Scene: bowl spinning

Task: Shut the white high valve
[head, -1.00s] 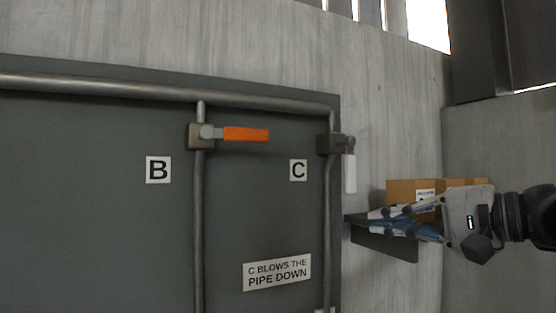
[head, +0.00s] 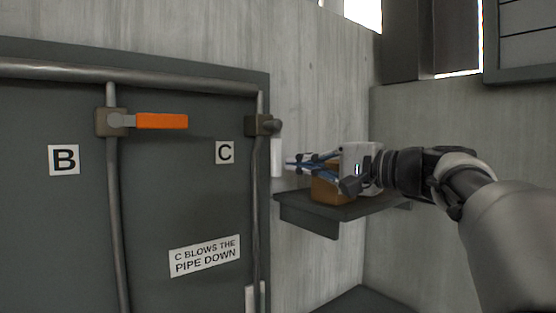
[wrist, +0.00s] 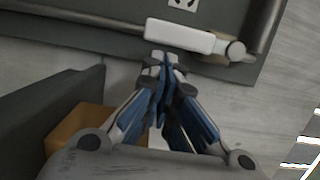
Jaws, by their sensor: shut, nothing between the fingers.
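The white high valve is beside the letter C on the grey panel. Its white handle (head: 277,158) hangs straight down from the pivot, in line with the vertical pipe (head: 258,200). My gripper (head: 291,163) is shut and empty, just right of the handle at about its height. In the wrist view the white handle (wrist: 180,36) lies just beyond the closed blue fingertips (wrist: 161,60). I cannot tell whether they touch it. The pivot (wrist: 236,50) is at the handle's right end there.
A valve with an orange handle (head: 162,121), set across its pipe, is to the left, by letter B. A dark shelf (head: 325,213) with a brown box (head: 328,190) is below my gripper. Another white piece (head: 255,297) shows low on the C pipe.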

